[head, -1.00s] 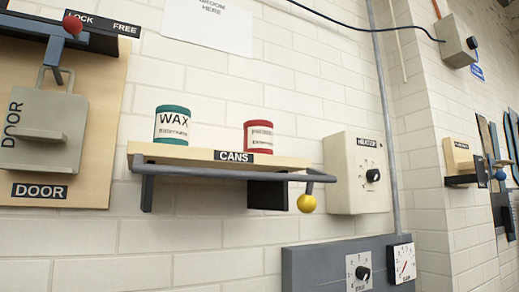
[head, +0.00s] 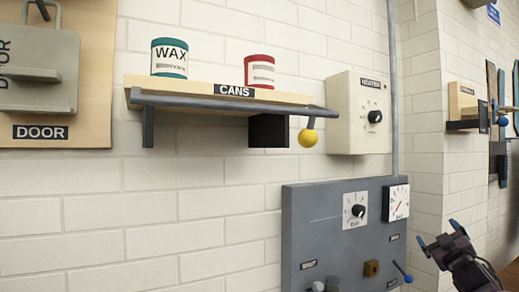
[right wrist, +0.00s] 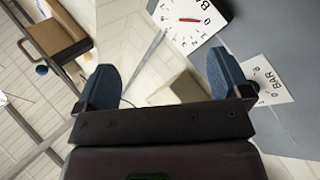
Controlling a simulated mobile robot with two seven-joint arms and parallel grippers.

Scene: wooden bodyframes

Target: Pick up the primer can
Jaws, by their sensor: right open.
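A red can (head: 260,71) with a white label stands upright on the right part of a wooden wall shelf (head: 200,87) marked CANS. Its label is too small to read. A teal can (head: 169,57) labelled WAX stands upright to its left, with a gap between them. My right gripper (head: 438,233) is at the lower right of the head view, below and well to the right of the shelf. It is open and empty, and its two blue fingers (right wrist: 162,78) stand apart in the right wrist view. My left gripper is not in view.
A grey bar with a yellow ball (head: 308,138) runs along the shelf front. A cream heater box (head: 358,112) is right of the shelf. A grey panel (head: 330,240) with dials, a gauge (head: 398,203) and a blue-tipped lever (head: 408,278) sits below. Bare wall lies under the shelf.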

